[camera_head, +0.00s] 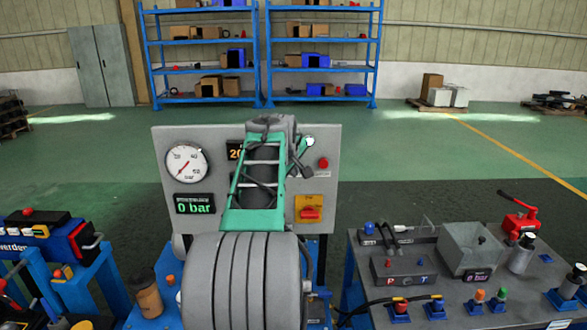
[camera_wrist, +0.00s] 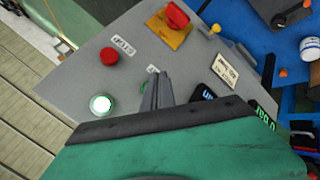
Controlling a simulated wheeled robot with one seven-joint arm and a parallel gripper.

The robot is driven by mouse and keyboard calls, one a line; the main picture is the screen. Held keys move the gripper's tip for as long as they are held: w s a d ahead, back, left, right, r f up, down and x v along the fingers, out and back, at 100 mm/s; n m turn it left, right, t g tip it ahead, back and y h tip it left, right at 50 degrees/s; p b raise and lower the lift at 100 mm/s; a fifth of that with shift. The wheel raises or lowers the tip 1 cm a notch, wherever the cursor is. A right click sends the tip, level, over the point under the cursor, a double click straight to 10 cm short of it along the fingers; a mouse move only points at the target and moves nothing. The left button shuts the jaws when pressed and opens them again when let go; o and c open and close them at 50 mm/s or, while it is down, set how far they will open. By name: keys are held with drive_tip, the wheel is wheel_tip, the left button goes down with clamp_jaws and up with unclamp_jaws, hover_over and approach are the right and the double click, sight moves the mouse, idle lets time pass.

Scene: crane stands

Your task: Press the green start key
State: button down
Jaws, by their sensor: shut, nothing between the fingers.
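The grey upright panel (camera_head: 330,140) holds the controls. In the wrist view, a small part of a green key (camera_wrist: 144,87) shows at the left edge of my fingers, mostly hidden behind them. My gripper (camera_wrist: 158,75) is shut and empty, its fingers in front of the panel by that key; I cannot tell whether they touch it. In the head view, my gripper (camera_head: 303,170) is at the panel's right part, and the green key is not visible there.
A red button (camera_wrist: 110,56), a bright white lamp with green rim (camera_wrist: 101,104) and a red rotary switch (camera_wrist: 176,15) on a yellow plate surround my fingers. The panel display (camera_head: 195,204) reads 0 bar. Benches with equipment stand left and right (camera_head: 450,265).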

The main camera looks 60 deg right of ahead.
drive_tip(key=a, duration=0.1)
drive_tip(key=s+a+b, duration=0.1)
drive_tip(key=a+b, duration=0.1)
drive_tip(key=shift+s+a, duration=0.25)
drive_tip(key=shift+s, duration=0.15)
idle(0.4)
